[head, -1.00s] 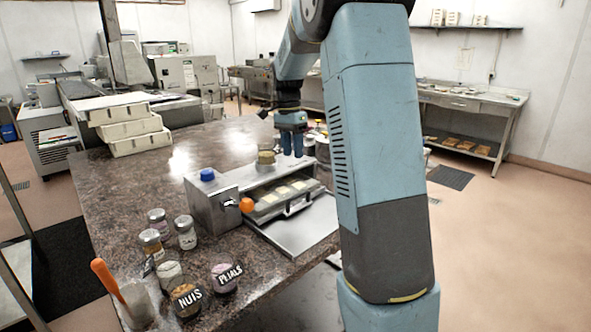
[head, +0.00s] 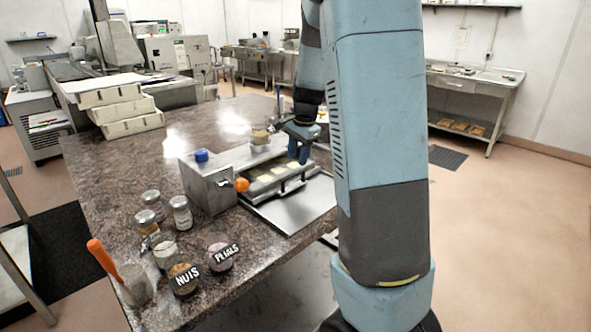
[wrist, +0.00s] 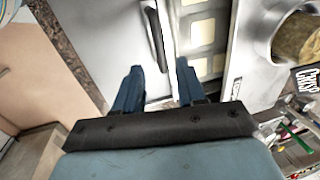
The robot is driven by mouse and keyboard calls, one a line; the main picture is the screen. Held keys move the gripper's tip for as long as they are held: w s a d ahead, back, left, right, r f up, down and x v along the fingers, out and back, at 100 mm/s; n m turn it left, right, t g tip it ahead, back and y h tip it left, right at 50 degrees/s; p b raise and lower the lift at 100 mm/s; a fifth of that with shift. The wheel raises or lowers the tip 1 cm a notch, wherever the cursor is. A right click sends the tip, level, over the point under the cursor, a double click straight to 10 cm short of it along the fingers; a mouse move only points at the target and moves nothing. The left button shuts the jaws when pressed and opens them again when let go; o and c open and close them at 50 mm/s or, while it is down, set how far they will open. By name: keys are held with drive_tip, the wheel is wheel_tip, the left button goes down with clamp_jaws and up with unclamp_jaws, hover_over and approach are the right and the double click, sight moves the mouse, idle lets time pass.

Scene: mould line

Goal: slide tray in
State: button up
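The tray (head: 262,186) holds several pale yellow squares and sits partly inside the steel machine (head: 208,188) on the counter. A dark bar handle (head: 293,186) runs along its front edge, above a bare steel plate (head: 290,212). In the wrist view the tray (wrist: 219,38) and its handle (wrist: 154,35) lie just beyond my fingers. My gripper (head: 300,158) is over the right end of the tray, pointing down. In the wrist view my gripper (wrist: 160,78) has its blue fingers apart with nothing between them. The handle lies ahead of the gap; I cannot tell its height from the fingertips.
Jars labelled NUTS (head: 184,280) and PETALS (head: 221,254) stand at the front left, near an orange-handled scoop (head: 103,257). An orange knob (head: 241,185) sticks out of the machine. White stacked boxes (head: 125,108) stand at the back left.

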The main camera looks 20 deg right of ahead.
sight(295, 174)
drive_tip(key=f, duration=0.2)
drive_tip(key=w+f, duration=0.1)
drive_tip(key=f, duration=0.2)
drive_tip(key=shift+a+f, duration=0.2)
drive_tip(key=shift+f, duration=0.15)
drive_tip(key=shift+c, duration=0.4)
clamp_jaws()
